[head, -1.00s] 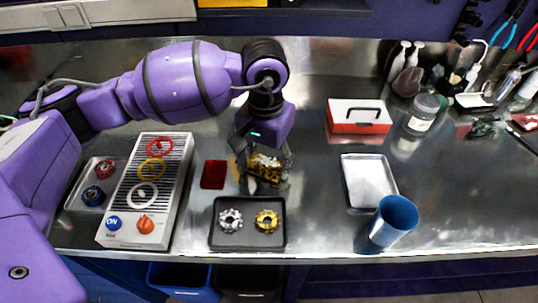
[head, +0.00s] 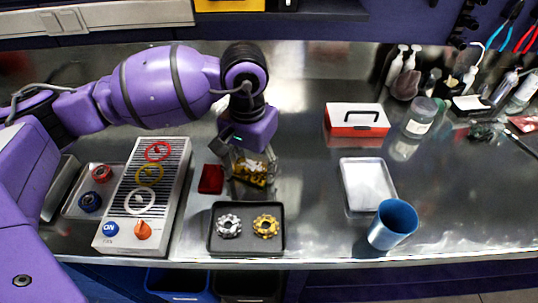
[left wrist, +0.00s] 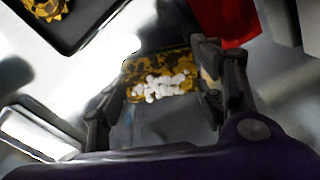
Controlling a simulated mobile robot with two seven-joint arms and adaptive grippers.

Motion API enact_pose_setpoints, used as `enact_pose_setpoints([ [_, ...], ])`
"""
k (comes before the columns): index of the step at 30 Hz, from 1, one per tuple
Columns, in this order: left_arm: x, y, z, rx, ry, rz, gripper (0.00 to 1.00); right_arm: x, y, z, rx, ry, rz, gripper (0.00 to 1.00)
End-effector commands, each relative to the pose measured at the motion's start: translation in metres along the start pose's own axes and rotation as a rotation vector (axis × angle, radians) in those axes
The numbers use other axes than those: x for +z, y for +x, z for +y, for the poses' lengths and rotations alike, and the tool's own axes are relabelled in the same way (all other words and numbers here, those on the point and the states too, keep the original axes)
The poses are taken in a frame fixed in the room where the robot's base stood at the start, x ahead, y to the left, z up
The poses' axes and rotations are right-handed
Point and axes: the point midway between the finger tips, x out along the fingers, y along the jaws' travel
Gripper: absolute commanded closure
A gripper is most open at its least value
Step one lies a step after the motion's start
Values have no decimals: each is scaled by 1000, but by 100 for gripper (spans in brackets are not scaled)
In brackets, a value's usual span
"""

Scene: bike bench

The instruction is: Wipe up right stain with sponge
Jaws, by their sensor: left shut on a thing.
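My left gripper (head: 249,170) is low over the middle of the bench, just right of the red square (head: 211,179) and behind the dark tray. It is shut on a yellow-brown block with white bits, which I take to be the sponge (head: 252,171). In the left wrist view the sponge (left wrist: 158,78) shows between the two fingers (left wrist: 160,95). Whether it touches the bench I cannot tell. I cannot make out the right stain; the gripper and sponge hide the bench beneath them. My right gripper is not in view.
The dark tray (head: 246,246) holds a silver and a gold gear-like part. A ringed grey panel (head: 178,190) stands at left. A metal tray (head: 367,184), blue cup (head: 393,224) and red-white box (head: 356,119) stand at right. Bare bench lies between gripper and metal tray.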

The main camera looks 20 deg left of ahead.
Motion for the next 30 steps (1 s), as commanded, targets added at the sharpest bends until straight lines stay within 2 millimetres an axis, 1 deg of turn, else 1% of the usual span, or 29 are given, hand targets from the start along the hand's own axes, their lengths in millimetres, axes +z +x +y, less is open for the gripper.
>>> enact_pose_setpoints([
  [16, 0, 2, 2, 0, 0, -2, 63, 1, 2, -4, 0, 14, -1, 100],
  [30, -11, 2, 25, 1, 1, -2, 63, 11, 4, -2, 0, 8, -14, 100],
])
